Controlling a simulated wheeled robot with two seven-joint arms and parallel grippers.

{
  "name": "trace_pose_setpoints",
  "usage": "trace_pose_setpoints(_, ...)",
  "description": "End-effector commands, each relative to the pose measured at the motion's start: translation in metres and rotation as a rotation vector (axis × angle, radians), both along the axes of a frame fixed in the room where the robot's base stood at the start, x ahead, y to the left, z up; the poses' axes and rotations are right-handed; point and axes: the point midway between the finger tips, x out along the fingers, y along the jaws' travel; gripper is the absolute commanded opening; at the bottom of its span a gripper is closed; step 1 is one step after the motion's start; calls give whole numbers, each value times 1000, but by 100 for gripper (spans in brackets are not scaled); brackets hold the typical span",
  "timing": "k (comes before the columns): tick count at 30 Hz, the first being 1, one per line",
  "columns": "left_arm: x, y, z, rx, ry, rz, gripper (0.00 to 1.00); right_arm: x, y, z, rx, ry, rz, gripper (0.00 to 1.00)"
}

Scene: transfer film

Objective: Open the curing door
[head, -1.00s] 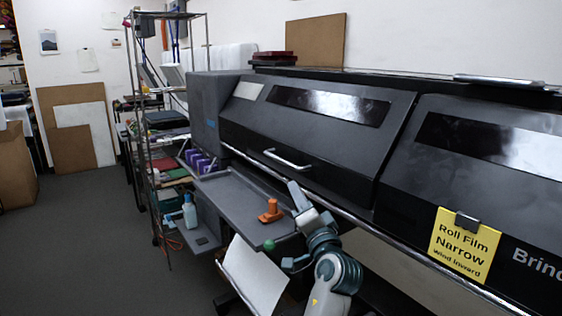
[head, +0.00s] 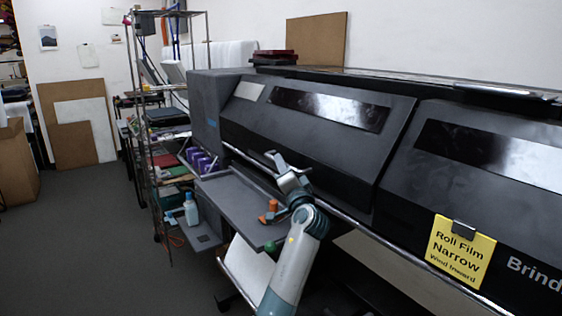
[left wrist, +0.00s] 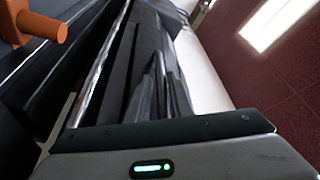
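The curing door is most likely the dark sloping front cover (head: 345,150) with a long window, on the left half of the big machine in the head view. It is shut. Its pale bar handle is mostly hidden behind my left gripper (head: 277,161), which is right at it. I cannot tell whether they touch. In the left wrist view the fingers (left wrist: 162,75) point at dark machine surfaces, and their gap is unclear. My right gripper is not in view.
A grey tray shelf (head: 235,205) holding an orange object (head: 268,212) juts out below the door. A chrome rail (head: 345,217) runs along the machine's front. A yellow sign (head: 460,252) hangs at right. A wire rack (head: 150,140) stands at left; floor beyond is clear.

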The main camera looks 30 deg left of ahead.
Motion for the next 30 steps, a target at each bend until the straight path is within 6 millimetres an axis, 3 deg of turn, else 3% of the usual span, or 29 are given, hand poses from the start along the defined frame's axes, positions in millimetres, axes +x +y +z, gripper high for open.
trace_pose_setpoints(6,9,11,3,-1,0,-1,20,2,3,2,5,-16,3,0)
trace_pose_setpoints(15,10,12,3,-1,-1,0,20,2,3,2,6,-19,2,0)
trace_pose_setpoints(16,10,12,3,-1,-1,0,18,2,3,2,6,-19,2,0)
trace_pose_setpoints(18,10,12,3,-1,-1,0,1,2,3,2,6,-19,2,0)
trace_pose_setpoints(30,10,12,5,2,6,0,0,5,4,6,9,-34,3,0)
